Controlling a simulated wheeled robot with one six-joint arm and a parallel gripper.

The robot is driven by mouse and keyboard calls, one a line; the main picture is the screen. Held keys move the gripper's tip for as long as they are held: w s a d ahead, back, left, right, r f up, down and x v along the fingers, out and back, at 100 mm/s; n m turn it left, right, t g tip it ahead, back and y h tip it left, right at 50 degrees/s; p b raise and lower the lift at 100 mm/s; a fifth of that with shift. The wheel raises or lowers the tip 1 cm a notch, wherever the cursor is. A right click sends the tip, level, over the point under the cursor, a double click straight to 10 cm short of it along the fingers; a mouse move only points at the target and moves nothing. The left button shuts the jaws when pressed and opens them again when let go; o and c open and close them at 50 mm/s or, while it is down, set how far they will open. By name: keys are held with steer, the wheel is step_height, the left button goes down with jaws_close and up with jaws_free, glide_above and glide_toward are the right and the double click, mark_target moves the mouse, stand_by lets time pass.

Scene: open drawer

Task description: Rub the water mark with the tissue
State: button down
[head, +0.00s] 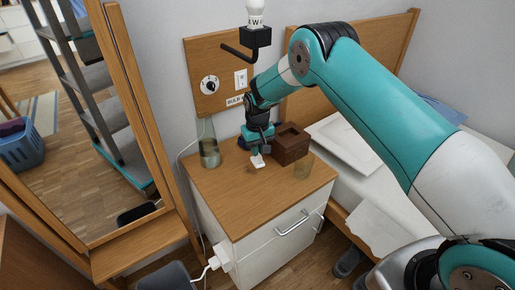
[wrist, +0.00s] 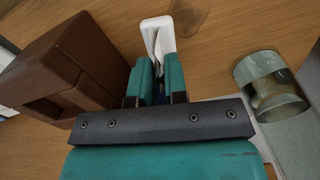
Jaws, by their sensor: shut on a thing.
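My gripper (head: 259,153) is shut on a white folded tissue (head: 258,161) just above the wooden top of the nightstand (head: 258,195). In the wrist view the tissue (wrist: 158,36) sticks out beyond the fingertips (wrist: 158,82). I cannot tell whether it touches the wood. A darker patch (wrist: 190,14), possibly the water mark, shows on the wood just right of the tissue in the wrist view. In the head view I cannot make out the mark.
A brown box (head: 291,145) stands right behind my gripper; it is close on the left in the wrist view (wrist: 70,62). A bottle (head: 209,152) stands back left. The front top is clear.

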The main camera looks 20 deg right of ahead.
steer(key=shift+f+b, duration=0.4)
steer(key=shift+f, duration=0.35)
